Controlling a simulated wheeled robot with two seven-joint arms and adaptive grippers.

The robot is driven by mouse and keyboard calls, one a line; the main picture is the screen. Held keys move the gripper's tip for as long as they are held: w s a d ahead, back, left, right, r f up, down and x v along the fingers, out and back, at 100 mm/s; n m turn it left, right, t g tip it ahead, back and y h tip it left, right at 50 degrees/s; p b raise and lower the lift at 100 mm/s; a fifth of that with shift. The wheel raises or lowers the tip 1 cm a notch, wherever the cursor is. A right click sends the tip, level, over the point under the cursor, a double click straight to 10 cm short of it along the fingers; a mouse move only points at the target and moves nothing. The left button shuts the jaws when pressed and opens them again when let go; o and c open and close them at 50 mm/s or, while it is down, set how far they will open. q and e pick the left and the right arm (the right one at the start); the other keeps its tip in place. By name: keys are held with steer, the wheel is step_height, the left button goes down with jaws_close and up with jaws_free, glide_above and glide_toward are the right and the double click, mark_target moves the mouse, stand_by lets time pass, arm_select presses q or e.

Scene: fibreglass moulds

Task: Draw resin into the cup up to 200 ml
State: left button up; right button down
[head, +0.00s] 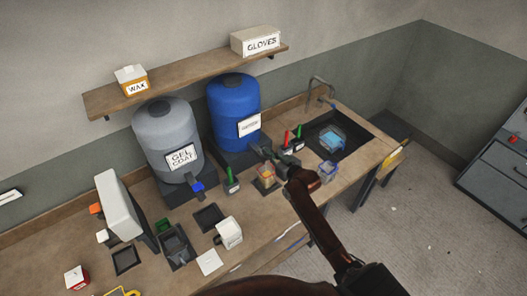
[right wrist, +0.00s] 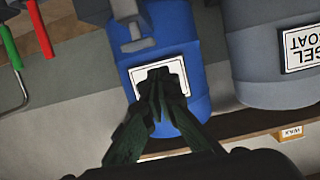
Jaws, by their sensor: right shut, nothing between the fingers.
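A blue drum (head: 232,98) with a white label, too small to read, stands at the back of the bench. It shows upside down in the right wrist view (right wrist: 192,88), with a grey tap (right wrist: 131,38). My right gripper (head: 262,152) is shut and empty in front of this drum, near its lower front; in the right wrist view its fingertips (right wrist: 160,78) overlap the label. A clear cup (head: 267,178) with amber contents stands on a dark pad below my gripper. Its fill level and marks are too small to read. My left gripper is not in view.
A grey gel coat drum (head: 166,128) with a blue tap stands left of the blue drum. Red- and green-handled tools (head: 292,142) stand right of my gripper. Another clear cup (head: 328,172) is near the sink (head: 350,150). A shelf (head: 190,80) hangs above.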

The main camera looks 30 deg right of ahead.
steer(key=b+v, duration=0.1)
steer(key=v, duration=0.5)
steer(key=shift+s+r, duration=0.25)
stand_by(0.8)
steer(key=s+a+f+g+h, duration=0.1)
steer(key=s+a+f+g, duration=0.2)
steer(key=s+f, duration=0.45)
steer(key=s+a+f+g, duration=0.3)
steer(key=s+f, duration=0.3)
steer(key=s, duration=0.2)
steer(key=s+a+f+g+h, duration=0.1)
steer(key=s+f+g, duration=0.2)
steer(key=s, duration=0.7)
steer(key=s+a+f+g, duration=0.1)
steer(key=s+f+g, duration=0.2)
steer(key=s, duration=0.7)
step_height(320, 180, down, 38)
steer(key=s+a+b, duration=0.2)
steer(key=b, duration=0.7)
steer(key=s+f+g+b, duration=0.1)
steer(key=s+f+b, duration=0.2)
steer(key=s+f, duration=0.6)
steer(key=s+f+g+b, duration=0.1)
steer(key=s+f+b, duration=0.3)
steer(key=s+f, duration=0.6)
step_height(320, 180, down, 5)
steer(key=shift+d+f, duration=0.1)
steer(key=shift+d, duration=0.1)
